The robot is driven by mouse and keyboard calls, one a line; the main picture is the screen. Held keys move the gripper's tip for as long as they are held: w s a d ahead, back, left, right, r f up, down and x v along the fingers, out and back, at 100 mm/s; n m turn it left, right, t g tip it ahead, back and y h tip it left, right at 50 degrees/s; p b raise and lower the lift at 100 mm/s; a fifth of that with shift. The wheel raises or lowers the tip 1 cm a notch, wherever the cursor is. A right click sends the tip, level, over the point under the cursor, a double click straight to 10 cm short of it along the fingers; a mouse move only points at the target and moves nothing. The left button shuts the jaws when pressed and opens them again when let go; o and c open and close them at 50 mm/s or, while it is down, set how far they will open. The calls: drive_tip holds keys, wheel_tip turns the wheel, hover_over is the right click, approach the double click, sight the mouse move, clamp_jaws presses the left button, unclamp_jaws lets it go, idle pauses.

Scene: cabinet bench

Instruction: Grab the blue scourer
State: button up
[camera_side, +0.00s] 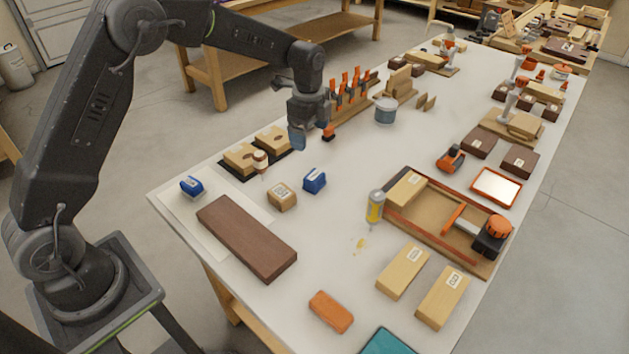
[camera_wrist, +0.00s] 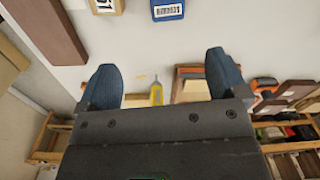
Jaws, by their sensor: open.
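A blue block (camera_side: 314,180) stands on the white bench, just right of a small tan labelled block (camera_side: 282,196). In the wrist view the blue block (camera_wrist: 168,10) is at the top edge, partly cut off, with a white label that seems to read "scourer". A second blue item (camera_side: 192,186) lies at the bench's left corner, on a pale sheet. My gripper (camera_side: 297,140) hangs above the bench, behind the first blue block and apart from it. In the wrist view its two blue fingers (camera_wrist: 162,66) are spread with nothing between them.
A long brown plank (camera_side: 246,237) lies in front of the blue items. Tan blocks on a dark mat (camera_side: 240,175) stand behind them. A yellow bottle (camera_side: 375,207) and a wooden tray (camera_side: 420,244) are to the right. Orange-handled tools (camera_side: 350,92) stand in a rack near my gripper.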

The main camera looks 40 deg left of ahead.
sight(314, 175)
drive_tip(key=shift+m, duration=0.4)
drive_tip(key=f, duration=0.7)
drive_tip(key=w+f, duration=0.1)
drive_tip(key=f, duration=0.2)
drive_tip(key=shift+a+f, duration=0.1)
drive_tip(key=shift+f, duration=0.3)
drive_tip(key=shift+w+f, duration=0.2)
drive_tip(key=shift+f, duration=1.15)
drive_tip(key=shift+w+f, duration=0.15)
drive_tip(key=shift+f, duration=1.15)
drive_tip(key=shift+c, duration=0.2)
drive_tip(key=c, duration=1)
drive_tip(key=shift+r, duration=0.1)
